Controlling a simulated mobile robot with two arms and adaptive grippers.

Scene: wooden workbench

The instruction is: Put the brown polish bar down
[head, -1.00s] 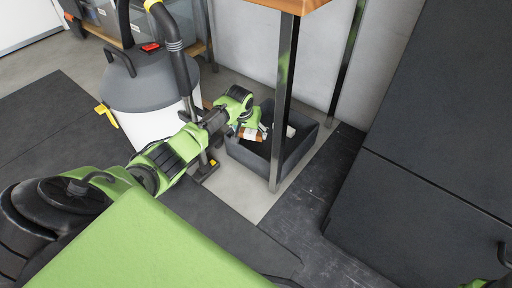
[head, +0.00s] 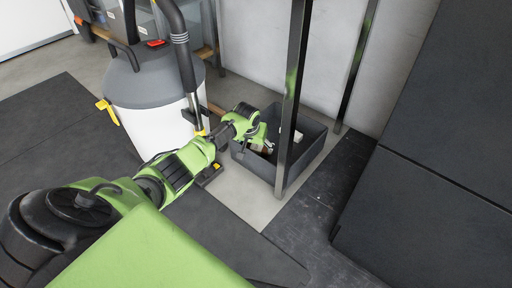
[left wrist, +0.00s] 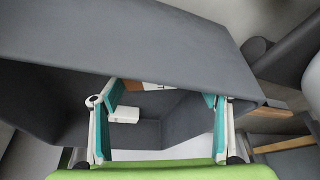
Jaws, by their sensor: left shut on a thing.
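The brown polish bar (head: 266,149) shows as a small brown patch at my left gripper (head: 262,141), inside the dark grey bin in the head view. In the left wrist view the bar (left wrist: 133,86), brown with a white part, shows between the far ends of the teal-padded fingers of the left gripper (left wrist: 160,95). The bin's wall hides the fingertips and most of the bar there. The left gripper is shut on the bar. I cannot tell whether the bar touches the bin floor. My right gripper is not in view.
The dark grey bin (head: 256,168) stands on the floor behind a metal table leg (head: 291,95). A white block (left wrist: 123,115) lies in the bin. A grey-and-white vacuum (head: 150,90) stands to the left. A large dark panel (head: 430,130) is at the right.

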